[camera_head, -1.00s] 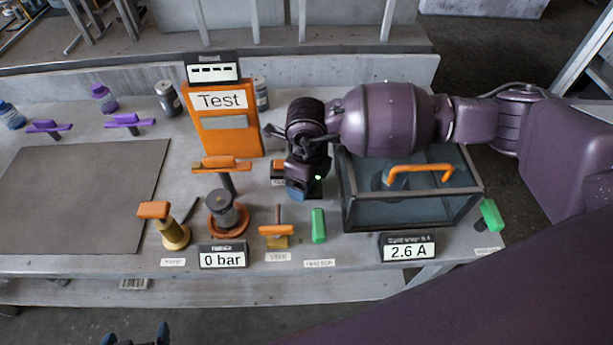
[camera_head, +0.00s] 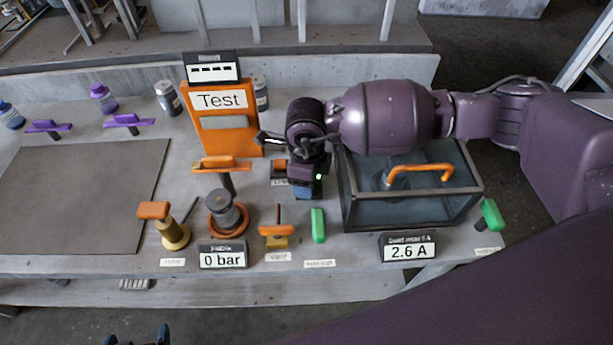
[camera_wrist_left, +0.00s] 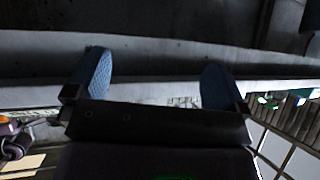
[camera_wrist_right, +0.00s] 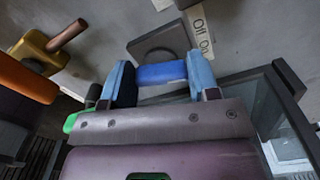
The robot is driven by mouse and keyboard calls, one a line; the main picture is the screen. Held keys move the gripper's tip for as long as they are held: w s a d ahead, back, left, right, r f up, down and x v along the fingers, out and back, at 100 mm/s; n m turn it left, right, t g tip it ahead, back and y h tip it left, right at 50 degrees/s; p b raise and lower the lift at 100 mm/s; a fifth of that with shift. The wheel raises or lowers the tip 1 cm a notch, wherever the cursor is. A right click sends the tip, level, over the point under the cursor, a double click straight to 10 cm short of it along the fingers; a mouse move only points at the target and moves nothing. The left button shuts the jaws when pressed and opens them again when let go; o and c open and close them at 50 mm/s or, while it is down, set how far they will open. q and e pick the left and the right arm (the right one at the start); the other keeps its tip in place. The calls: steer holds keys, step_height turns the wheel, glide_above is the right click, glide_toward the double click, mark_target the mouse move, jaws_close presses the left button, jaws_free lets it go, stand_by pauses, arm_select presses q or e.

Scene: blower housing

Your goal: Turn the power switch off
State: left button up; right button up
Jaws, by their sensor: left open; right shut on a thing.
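The power switch shows in the right wrist view as a blue knob (camera_wrist_right: 162,74) on a grey square base (camera_wrist_right: 158,44), next to a white On/Off label (camera_wrist_right: 200,32). My right gripper (camera_wrist_right: 161,80) is shut on the knob, one blue finger at each end. In the head view my right gripper (camera_head: 304,193) is low over the bench left of the glass box and hides the switch. My left gripper (camera_head: 136,337) is at the bottom edge of the head view, in front of the bench. It is open and empty in the left wrist view (camera_wrist_left: 156,85).
A glass box (camera_head: 410,210) with an orange handle stands right of the right gripper. An orange Test panel (camera_head: 228,135) stands behind left. Several valves stand in front, near a 2.6 A display (camera_head: 408,252) and a 0 bar display (camera_head: 222,260). The dark mat (camera_head: 80,195) is clear.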

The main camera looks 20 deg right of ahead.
steer(key=n, duration=0.6)
steer(key=shift+s+b, duration=0.15)
steer(key=shift+b, duration=0.2)
steer(key=shift+n, duration=1.5)
steer(key=shift+s, duration=0.1)
steer(key=o, duration=0.9)
